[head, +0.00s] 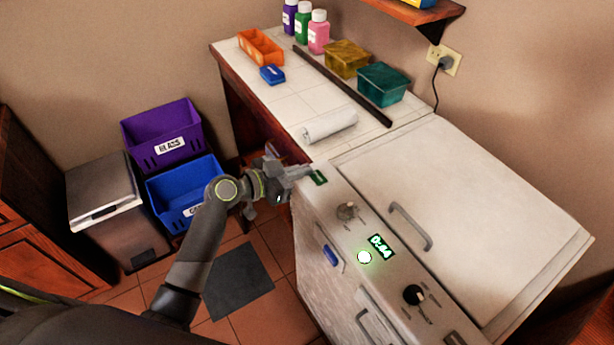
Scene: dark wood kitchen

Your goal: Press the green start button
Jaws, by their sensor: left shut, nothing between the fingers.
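The round start button (364,257) is on the front panel of the white appliance (338,215). It shows bright white with a green glow around it. A green lit display (381,246), seemingly reading 0:44, is beside it. My left gripper (302,172) is shut and empty. It is over the far left end of the panel, close to a small dark green label (319,178), well apart from the button. I cannot tell whether it touches the panel. My right gripper is out of view.
Two knobs (347,211) (414,294) flank the display, and a lid handle (410,226) stands up behind it. A towel roll (330,126) lies on the tiled counter. Purple (163,135) and blue (186,193) bins stand on the floor at left.

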